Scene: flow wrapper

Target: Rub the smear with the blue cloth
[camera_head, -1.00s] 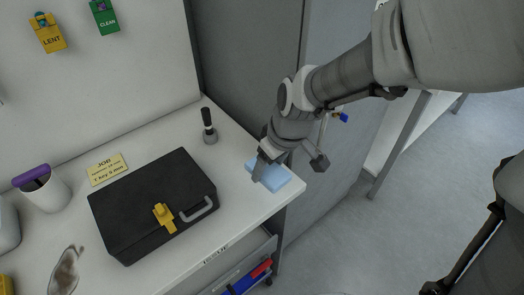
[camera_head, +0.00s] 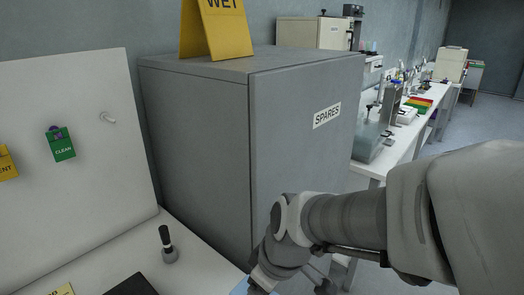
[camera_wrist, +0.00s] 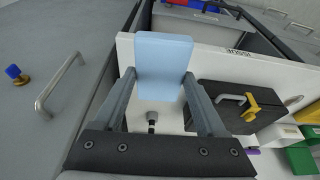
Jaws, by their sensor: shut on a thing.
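The blue cloth (camera_wrist: 163,52) is a folded pale-blue pad held between the two fingers of my gripper (camera_wrist: 160,80) in the wrist view. In the head view only a corner of the cloth (camera_head: 239,288) shows at the bottom edge, beside my gripper (camera_head: 256,286), whose tips are cut off by the frame. The cloth is over the right end of the white bench (camera_head: 200,246); I cannot tell whether it touches the top. The smear is not in view in either current frame.
An open drawer (camera_wrist: 200,20) is at the bench front.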

